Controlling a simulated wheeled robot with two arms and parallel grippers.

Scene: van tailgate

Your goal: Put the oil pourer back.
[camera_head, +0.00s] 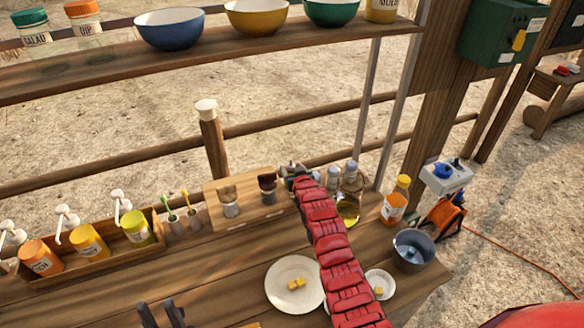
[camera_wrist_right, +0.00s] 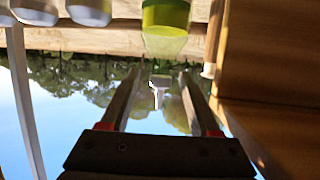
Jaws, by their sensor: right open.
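The oil pourer (camera_head: 348,210), a glass vessel with yellow-green oil, stands at the back of the counter, partly hidden behind my red right arm. In the right wrist view, which is upside down, a yellow-green vessel that looks like the pourer (camera_wrist_right: 165,18) shows ahead, with a pale spout-like shape between the fingers. My right gripper (camera_head: 293,172) is open; it also shows in the wrist view (camera_wrist_right: 158,88). In the head view it is left of the pourer. I cannot tell whether it touches anything. My left gripper (camera_head: 160,312) is open and empty at the bottom edge.
Grey-capped bottles (camera_head: 333,177) crowd the pourer. Plates (camera_head: 279,273) and a metal pot (camera_head: 412,250) stand in front. A shelf with bowls (camera_head: 170,30) hangs above.

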